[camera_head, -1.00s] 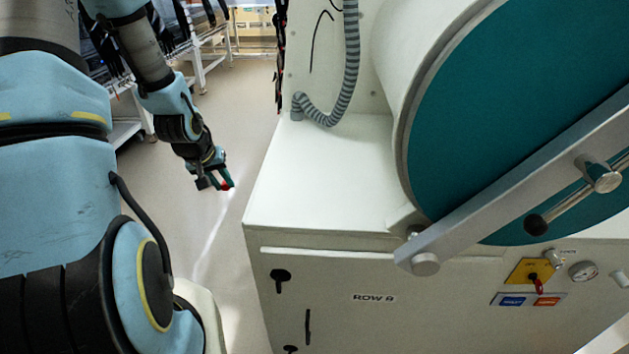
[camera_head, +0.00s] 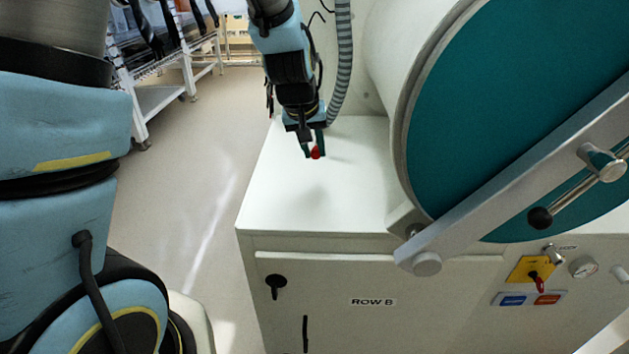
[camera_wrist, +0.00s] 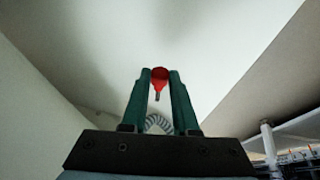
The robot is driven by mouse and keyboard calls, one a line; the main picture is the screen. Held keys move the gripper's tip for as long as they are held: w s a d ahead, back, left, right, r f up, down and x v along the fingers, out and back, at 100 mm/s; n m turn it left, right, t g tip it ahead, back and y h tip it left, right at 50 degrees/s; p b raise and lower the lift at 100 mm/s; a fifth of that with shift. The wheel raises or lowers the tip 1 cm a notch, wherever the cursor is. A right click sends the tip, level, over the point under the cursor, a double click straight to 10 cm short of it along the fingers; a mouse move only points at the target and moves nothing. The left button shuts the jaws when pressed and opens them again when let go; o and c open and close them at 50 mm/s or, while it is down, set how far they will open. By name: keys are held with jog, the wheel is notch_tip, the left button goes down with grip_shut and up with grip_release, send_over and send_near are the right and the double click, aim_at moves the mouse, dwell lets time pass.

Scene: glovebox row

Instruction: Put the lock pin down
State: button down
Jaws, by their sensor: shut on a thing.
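The lock pin (camera_head: 316,153) has a red head and is held between the fingertips of my gripper (camera_head: 312,149). In the wrist view the red head of the lock pin (camera_wrist: 159,77) sits between the two green fingers of my gripper (camera_wrist: 160,85), with a short dark shank showing beyond it. My gripper points down above the white cabinet top (camera_head: 300,205), with a gap between the pin and the surface. The pin's lower end is not clear in the head view.
The large teal round door (camera_head: 500,110) with its grey bar (camera_head: 500,205) stands to the right of the cabinet top. A striped grey hose (camera_head: 343,65) rises behind my gripper. The cabinet top is bare around and in front of my gripper. White shelving (camera_head: 160,95) stands at the back left.

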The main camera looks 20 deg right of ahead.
aim_at(316, 187)
notch_tip(316, 187, down, 8)
jog(key=shift+f+p, duration=0.15)
jog(key=shift+p, duration=0.2)
jog(key=shift+f, duration=0.15)
jog(key=c, duration=0.7)
grip_release()
jog(key=shift+a, duration=0.1)
jog(key=v, duration=1.2)
jog(key=a+n+y, duration=0.1)
jog(key=a, duration=0.8)
jog(key=s+a+n+g+y, duration=0.1)
jog(key=a, duration=0.8)
jog(key=s+a+n+y, duration=0.1)
jog(key=a, duration=0.8)
jog(key=shift+a+f+n+g, duration=0.25)
jog(key=shift+f+n+g, duration=0.05)
